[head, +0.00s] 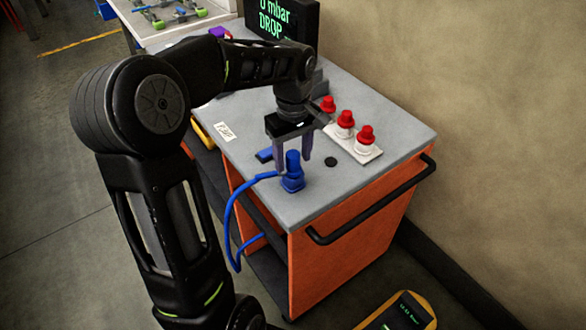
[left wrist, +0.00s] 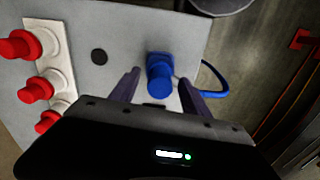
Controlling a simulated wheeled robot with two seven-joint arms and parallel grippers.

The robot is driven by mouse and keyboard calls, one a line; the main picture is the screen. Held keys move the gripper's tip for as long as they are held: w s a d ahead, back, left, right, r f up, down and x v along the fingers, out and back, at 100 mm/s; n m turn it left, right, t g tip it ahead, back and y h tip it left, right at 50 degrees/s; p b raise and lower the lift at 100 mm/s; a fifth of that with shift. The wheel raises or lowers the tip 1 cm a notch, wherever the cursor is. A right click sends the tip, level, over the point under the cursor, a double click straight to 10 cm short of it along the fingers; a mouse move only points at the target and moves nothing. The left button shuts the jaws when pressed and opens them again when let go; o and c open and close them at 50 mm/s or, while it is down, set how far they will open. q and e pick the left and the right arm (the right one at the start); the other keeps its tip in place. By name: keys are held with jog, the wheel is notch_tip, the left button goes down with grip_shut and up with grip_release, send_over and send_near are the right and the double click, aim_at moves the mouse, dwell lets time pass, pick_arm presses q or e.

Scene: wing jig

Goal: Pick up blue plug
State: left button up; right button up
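The blue plug (head: 293,172) stands upright on the grey cart top near its front left edge, with a blue hose running from it over the edge. My left gripper (head: 293,168) is above the plug with its fingers pointing down, open and apart. In the left wrist view the blue plug (left wrist: 160,76) shows between and a little beyond the two fingertips of the left gripper (left wrist: 161,82), with gaps on both sides. I cannot tell whether the fingertips reach down beside it. My right gripper is not in view.
Several red-capped white fittings (head: 345,122) stand on a white strip to the right. A dark round spot (head: 331,161) lies beside the plug. A black display (head: 283,22) stands at the back. A black handle (head: 372,207) runs along the cart's front. A label (head: 224,131) lies at left.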

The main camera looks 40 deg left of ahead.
pick_arm(q)
grip_shut()
dwell(0.4)
jog(key=shift+w+r, duration=0.1)
jog(key=shift+r, duration=0.5)
notch_tip(320, 180, up, 6)
jog(key=shift+r+b, duration=0.1)
jog(key=shift+b, duration=0.4)
jog(key=shift+r+p, duration=0.55)
jog(key=shift+r, duration=0.75)
